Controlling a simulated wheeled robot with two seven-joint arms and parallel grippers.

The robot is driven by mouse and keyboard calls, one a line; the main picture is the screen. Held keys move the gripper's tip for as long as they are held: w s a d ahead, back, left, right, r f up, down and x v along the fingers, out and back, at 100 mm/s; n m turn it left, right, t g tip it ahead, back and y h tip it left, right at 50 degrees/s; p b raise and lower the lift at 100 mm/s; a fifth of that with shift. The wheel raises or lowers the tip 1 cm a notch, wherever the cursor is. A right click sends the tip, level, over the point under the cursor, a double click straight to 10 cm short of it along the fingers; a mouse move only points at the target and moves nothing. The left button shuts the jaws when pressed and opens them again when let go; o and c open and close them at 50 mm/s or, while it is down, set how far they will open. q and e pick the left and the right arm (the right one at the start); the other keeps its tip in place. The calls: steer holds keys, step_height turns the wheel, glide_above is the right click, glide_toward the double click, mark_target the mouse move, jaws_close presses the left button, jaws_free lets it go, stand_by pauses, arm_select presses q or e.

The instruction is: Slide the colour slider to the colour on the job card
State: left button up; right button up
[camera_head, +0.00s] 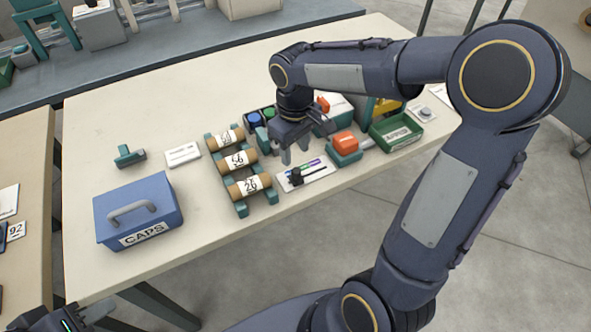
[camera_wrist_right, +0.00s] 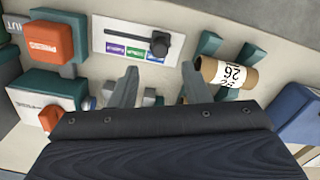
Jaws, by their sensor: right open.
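The colour slider (camera_head: 316,171) is a white panel with green, blue and purple patches near the table's front edge. It also shows in the right wrist view (camera_wrist_right: 105,35). Its black knob (camera_head: 296,178) is at the panel's left end in the head view; in the wrist view the knob (camera_wrist_right: 160,44) is at the right end. My right gripper (camera_head: 295,156) is open and empty, pointing down just behind the panel, apart from the knob. My left gripper (camera_head: 85,316) is partly visible at the bottom left corner. I cannot identify the job card or read its colour.
A rack with several labelled rolls (camera_head: 237,160) stands left of the slider. An orange block on a teal base (camera_head: 345,144) and a green tray (camera_head: 396,132) stand to the right. A blue CAPS box (camera_head: 138,205) and a white card (camera_head: 182,154) are further left.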

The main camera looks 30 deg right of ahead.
mark_target(295, 169)
step_height(295, 169, down, 7)
steer(key=shift+f, duration=0.2)
stand_by(0.3)
jaws_close()
